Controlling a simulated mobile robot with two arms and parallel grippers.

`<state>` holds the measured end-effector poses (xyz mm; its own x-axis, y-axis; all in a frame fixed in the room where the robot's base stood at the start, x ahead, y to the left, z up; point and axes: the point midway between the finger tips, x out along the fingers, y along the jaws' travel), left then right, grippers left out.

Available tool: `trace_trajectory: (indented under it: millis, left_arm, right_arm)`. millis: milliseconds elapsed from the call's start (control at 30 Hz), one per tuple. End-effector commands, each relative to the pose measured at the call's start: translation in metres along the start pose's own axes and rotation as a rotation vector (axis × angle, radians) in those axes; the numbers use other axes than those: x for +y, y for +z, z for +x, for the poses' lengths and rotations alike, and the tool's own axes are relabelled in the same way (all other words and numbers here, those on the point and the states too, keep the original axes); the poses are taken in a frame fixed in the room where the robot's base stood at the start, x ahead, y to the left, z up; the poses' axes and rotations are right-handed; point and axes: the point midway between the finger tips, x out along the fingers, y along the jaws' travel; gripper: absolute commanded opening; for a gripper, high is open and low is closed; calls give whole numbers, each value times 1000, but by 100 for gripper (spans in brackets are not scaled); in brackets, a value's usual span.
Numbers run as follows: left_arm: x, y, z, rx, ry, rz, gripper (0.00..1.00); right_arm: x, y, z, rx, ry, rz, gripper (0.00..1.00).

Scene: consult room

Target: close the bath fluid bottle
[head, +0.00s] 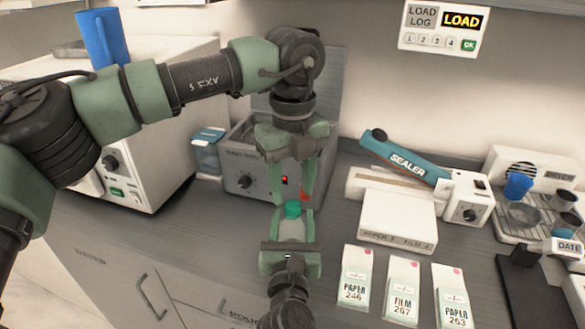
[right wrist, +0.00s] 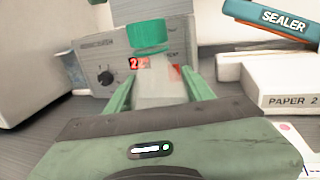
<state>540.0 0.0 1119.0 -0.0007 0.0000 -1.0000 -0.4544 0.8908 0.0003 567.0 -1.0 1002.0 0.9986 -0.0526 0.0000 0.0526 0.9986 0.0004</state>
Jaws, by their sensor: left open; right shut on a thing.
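The bath fluid bottle (head: 292,229) is pale and translucent, with a green cap (head: 292,209) at its top. My right gripper (head: 293,218) is shut on the bottle's body and holds it in front of the bath. The right wrist view shows the bottle (right wrist: 160,88) between the fingers, with the green cap (right wrist: 148,35) above it, a little left of the bottle's middle. I cannot tell whether the cap is seated. My left gripper (head: 292,196) points down, open, with its fingertips just above or around the cap; contact is not clear.
The grey bath (head: 243,172) with a knob and red display stands behind. A white oven-like box (head: 150,180) is at left, beside a blue-capped container (head: 207,150).

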Motion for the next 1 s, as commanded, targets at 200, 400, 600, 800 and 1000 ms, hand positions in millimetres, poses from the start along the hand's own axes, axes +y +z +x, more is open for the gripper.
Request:
trace_trajectory:
  millis: [200,400,600,800,1000]
  left_arm:
    - [0,0,27,0,1,1,45]
    - [0,0,34,0,-1,0,45]
    - [0,0,34,0,-1,0,45]
    - [0,0,34,0,-1,0,0]
    - [0,0,34,1,-1,58,0]
  right_arm:
    - [0,0,0,1,0,0,0]
    - [0,0,0,1,0,0,0]
    - [0,0,0,1,0,0,0]
    - [0,0,0,1,0,0,0]
    - [0,0,0,1,0,0,0]
